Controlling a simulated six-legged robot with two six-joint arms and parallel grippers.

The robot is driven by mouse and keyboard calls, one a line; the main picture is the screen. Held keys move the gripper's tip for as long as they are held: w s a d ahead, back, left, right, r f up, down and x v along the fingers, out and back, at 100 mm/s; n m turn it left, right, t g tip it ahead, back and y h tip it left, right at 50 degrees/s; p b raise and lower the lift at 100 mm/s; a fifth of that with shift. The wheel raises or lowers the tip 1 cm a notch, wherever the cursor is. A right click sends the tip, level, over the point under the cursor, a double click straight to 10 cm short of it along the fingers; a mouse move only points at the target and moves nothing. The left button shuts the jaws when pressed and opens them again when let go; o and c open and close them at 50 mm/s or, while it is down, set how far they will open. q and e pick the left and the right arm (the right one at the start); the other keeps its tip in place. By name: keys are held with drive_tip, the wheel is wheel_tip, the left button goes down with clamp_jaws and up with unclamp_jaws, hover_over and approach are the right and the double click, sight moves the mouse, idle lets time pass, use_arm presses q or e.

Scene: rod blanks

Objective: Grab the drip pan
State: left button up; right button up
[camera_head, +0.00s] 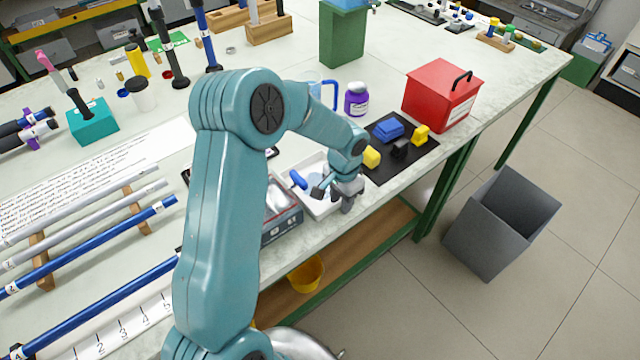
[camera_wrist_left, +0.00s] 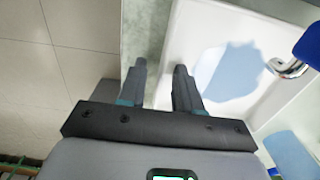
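The drip pan (camera_head: 314,207) is a shallow white tray near the front edge of the table, with a blue-handled tool and a pale blue patch in it. My left gripper (camera_head: 348,195) is at the pan's right end, pointing down. In the left wrist view the two fingers (camera_wrist_left: 160,70) are spread apart. The white pan (camera_wrist_left: 205,22) lies to the right there, and its rim runs up between the fingers. I cannot tell whether a finger touches the rim. My right gripper is not in view.
A black mat (camera_head: 408,155) with blue, yellow and black blocks lies right of the pan. A box (camera_head: 283,222) stands close on its left. A red toolbox (camera_head: 440,95) and a purple jar (camera_head: 356,100) stand behind. A grey bin (camera_head: 480,245) is on the floor.

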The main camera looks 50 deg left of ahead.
use_arm(q)
drive_tip(key=shift+s, duration=0.2)
drive_tip(key=shift+c, duration=0.9)
clamp_jaws()
drive_tip(key=shift+r, duration=0.3)
drive_tip(key=shift+r+p, duration=0.45)
drive_tip(key=shift+r, duration=0.1)
drive_tip(key=shift+d, duration=0.45)
drive_tip(key=shift+d, duration=0.3)
